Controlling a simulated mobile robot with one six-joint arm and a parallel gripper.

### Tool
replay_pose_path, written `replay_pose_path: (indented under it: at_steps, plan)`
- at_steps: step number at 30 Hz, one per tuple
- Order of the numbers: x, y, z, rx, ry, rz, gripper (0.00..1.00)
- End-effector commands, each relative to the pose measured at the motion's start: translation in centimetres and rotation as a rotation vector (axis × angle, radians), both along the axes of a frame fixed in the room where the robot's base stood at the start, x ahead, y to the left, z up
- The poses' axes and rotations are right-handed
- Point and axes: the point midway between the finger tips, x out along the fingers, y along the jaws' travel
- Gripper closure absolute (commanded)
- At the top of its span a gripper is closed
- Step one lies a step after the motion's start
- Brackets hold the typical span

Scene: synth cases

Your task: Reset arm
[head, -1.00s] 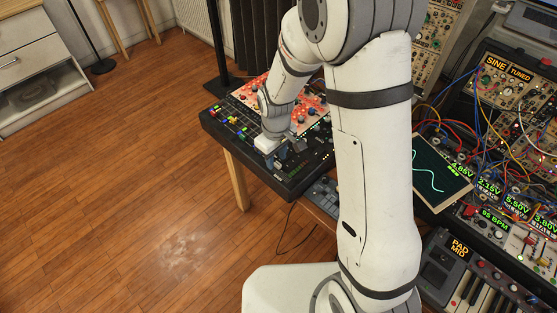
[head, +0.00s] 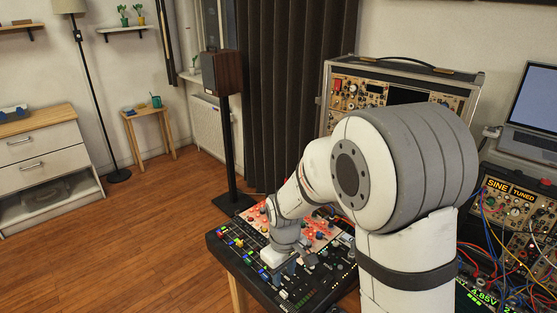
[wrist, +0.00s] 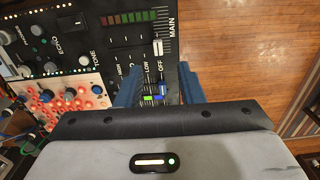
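Whether the fingertips touch the console, I cannot tell.
A red-lit panel (head: 258,217) lies along the console's back. Modular racks with cables (head: 510,210) and a laptop (head: 535,105) stand at right. A speaker on a stand (head: 221,73) is behind the console. The wooden floor (head: 130,245) at left is clear.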

Motion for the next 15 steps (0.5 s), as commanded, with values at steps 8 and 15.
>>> replay_pose_path:
  at_steps: [8,15]
  plan:
    - [-3.2,-4.9,6.7,0.026,-0.079,-0.214,0.65]
    - [-8.9,-9.9,12.1,0.057,-0.162,-0.473,0.65]
